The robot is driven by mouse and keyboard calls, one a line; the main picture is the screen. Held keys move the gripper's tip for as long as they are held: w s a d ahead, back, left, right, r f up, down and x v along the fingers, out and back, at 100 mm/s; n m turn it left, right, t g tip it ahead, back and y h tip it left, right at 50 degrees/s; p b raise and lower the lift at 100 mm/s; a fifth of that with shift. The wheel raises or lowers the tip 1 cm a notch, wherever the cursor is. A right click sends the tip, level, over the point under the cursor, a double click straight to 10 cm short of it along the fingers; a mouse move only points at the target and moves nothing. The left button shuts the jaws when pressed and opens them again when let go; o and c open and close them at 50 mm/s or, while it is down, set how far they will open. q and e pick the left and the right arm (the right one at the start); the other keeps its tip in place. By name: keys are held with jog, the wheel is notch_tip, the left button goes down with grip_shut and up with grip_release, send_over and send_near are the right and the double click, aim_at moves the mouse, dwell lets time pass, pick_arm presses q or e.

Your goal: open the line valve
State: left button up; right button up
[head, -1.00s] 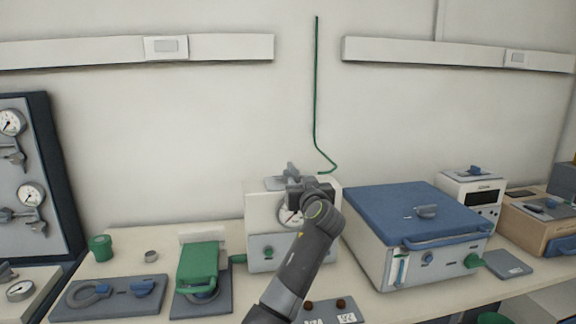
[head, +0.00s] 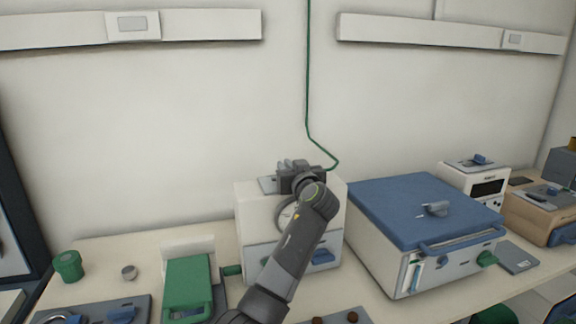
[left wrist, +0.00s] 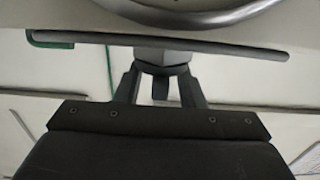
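A white box unit (head: 258,212) stands on the bench, with a green line (head: 308,95) coming down the wall to its top. Grey valve parts (head: 284,165) show on top of it, partly behind my left gripper (head: 300,178). In the left wrist view a long dark grey lever (left wrist: 225,47) crosses above a grey hub (left wrist: 160,58). The two fingers of my left gripper (left wrist: 160,85) stand apart at the hub; whether they press on it I cannot tell. The fingertips are partly hidden. My right gripper is out of view.
A large blue-lidded furnace (head: 425,205) stands close on the right. The wall above the white box is clear apart from the line.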

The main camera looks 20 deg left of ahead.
pick_arm(q)
jog(key=shift+d, duration=0.1)
jog(key=shift+c, duration=0.7)
grip_shut()
